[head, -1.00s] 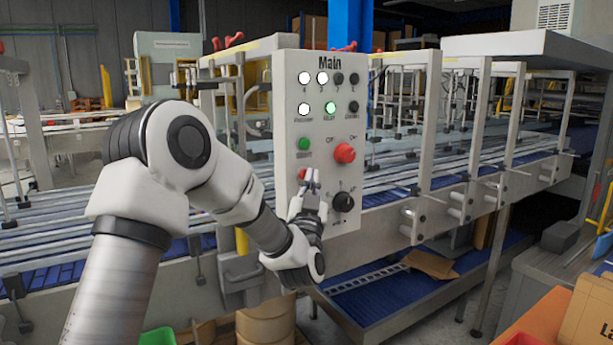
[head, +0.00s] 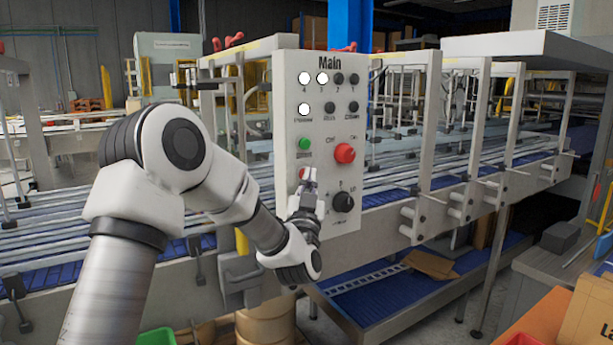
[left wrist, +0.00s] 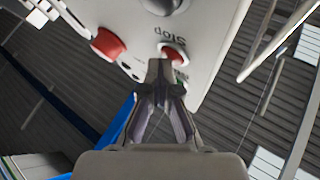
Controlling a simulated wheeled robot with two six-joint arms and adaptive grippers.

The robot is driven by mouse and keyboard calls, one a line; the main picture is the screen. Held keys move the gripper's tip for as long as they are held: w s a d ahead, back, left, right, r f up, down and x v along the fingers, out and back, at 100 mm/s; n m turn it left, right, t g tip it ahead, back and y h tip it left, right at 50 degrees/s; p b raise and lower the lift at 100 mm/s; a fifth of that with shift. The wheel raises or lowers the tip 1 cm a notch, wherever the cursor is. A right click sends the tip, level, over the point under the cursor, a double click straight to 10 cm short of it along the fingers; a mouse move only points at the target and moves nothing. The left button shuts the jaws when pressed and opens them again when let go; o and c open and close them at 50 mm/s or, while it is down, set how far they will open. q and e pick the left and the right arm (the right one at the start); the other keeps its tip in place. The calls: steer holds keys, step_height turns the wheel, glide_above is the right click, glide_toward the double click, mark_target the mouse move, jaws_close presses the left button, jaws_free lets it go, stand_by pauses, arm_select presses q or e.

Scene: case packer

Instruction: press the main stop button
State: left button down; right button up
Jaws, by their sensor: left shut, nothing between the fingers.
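The grey panel (head: 322,128) marked "Main" stands upright in front of the conveyor. Its small red stop button (head: 302,174) is below the green button (head: 304,144); my left gripper partly covers it. In the left wrist view the stop button (left wrist: 174,50) shows beside its upside-down "stop" label. My left gripper (head: 309,177) is shut and empty, its fingertips at the button. The fingertips (left wrist: 160,68) overlap the button's edge in the left wrist view and appear to touch it; how far it is pushed in is hidden. My right gripper is not in view.
A larger red knob (head: 344,153) and a black rotary knob (head: 343,202) are close right of the stop button. Three white lamps are lit above; the other lamps are dark. Conveyor rails (head: 400,172) run behind the panel. A cardboard box (head: 590,312) is at lower right.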

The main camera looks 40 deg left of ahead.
arm_select(q)
steer(key=shift+d, duration=0.1)
steer(key=shift+s+d+b, duration=0.35)
steer(key=shift+d+b, duration=0.1)
steer(key=shift+d, duration=0.25)
steer(key=d, duration=0.1)
steer(key=s+d+b, duration=0.1)
steer(key=d, duration=0.1)
steer(key=s+d, duration=0.1)
steer(key=shift+d+b, duration=0.35)
steer(key=shift+a, duration=0.1)
